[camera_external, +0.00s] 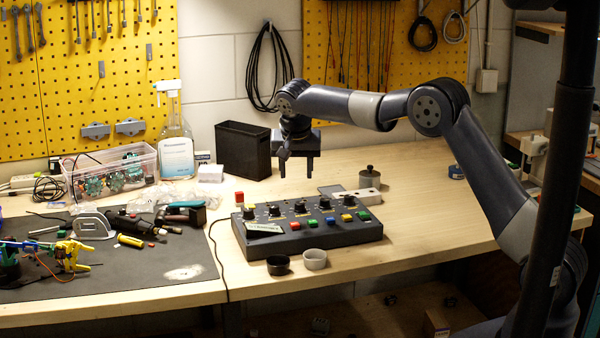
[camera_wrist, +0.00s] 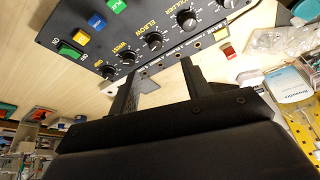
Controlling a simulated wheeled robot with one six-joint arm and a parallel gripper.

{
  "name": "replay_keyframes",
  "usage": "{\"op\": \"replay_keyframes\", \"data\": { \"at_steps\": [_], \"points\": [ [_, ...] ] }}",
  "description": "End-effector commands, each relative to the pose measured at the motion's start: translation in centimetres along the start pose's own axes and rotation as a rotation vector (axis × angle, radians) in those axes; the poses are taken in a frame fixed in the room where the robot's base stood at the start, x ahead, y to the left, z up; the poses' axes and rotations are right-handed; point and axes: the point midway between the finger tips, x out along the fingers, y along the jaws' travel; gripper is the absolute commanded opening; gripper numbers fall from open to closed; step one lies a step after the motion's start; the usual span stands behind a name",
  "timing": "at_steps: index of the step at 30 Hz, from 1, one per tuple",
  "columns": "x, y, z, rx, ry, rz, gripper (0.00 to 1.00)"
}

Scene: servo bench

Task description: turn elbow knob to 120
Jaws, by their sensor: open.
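The dark control box (camera_external: 335,236) lies on the bench with a row of black knobs. The elbow knob (camera_external: 300,207) is the middle one; in the wrist view the elbow knob (camera_wrist: 153,40) sits beside its ELBOW label. Its exact pointer reading is too small to tell. My gripper (camera_external: 296,168) is open and empty, fingers pointing down, above and behind the knob row and apart from it. In the wrist view my gripper (camera_wrist: 160,72) has its two fingers spread, with the elbow knob beyond the tips, roughly between them.
The wrist knob (camera_wrist: 128,54) and shoulder knob (camera_wrist: 185,18) flank the elbow knob closely. A red block (camera_external: 239,198) is behind the box's left end. A black bin (camera_external: 243,150) stands behind; two small cups, black (camera_external: 278,265) and grey (camera_external: 315,259), stand in front.

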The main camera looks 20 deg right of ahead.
Motion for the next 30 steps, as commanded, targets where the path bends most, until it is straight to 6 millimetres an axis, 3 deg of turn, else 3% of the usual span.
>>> {"op": "replay_keyframes", "data": {
  "at_steps": [7, 21, 30],
  "points": [
    [1.3, 0.9, -0.1, 0.007, -0.003, 0.006, 0.46],
    [9.3, 0.9, -0.1, 0.006, -0.002, 0.004, 0.46],
    [10.6, 0.8, -0.1, 0.007, 0.0, 0.003, 0.46]
  ]
}}
